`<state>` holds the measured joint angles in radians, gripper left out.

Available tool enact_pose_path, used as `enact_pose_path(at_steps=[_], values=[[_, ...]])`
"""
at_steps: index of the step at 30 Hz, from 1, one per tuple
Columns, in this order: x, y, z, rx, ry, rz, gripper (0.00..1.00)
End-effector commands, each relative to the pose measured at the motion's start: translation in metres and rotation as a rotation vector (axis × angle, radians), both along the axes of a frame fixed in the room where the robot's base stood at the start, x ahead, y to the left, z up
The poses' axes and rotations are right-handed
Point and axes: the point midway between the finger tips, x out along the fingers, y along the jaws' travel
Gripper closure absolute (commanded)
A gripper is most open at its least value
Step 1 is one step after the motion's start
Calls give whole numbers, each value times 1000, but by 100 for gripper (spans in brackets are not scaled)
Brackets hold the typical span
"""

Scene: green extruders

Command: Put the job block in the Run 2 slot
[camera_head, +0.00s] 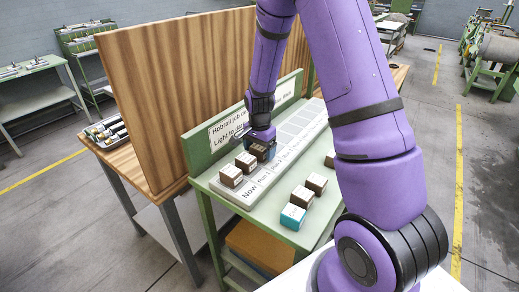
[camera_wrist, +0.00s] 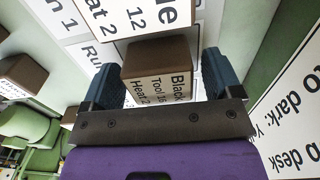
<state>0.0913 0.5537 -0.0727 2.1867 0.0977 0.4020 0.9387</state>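I cannot tell which block is the job block.
Two brown blocks (camera_head: 231,176) (camera_head: 245,161) stand on the board's near end. Beside the board are a teal-fronted block (camera_head: 292,216) and brown blocks (camera_head: 303,196) (camera_head: 316,183) (camera_head: 330,158). A green-framed sign (camera_head: 225,130) stands behind. Farther slots (camera_head: 300,122) look empty.

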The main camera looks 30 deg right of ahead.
Motion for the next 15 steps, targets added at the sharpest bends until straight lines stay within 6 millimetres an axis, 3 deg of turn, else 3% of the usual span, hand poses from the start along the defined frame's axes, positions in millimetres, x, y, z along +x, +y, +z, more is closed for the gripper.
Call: enact_pose_path(at_steps=[8, 15], values=[[0, 0, 6, -1, -1, 0, 15], [1, 0, 43, -1, -5, 1, 15]])
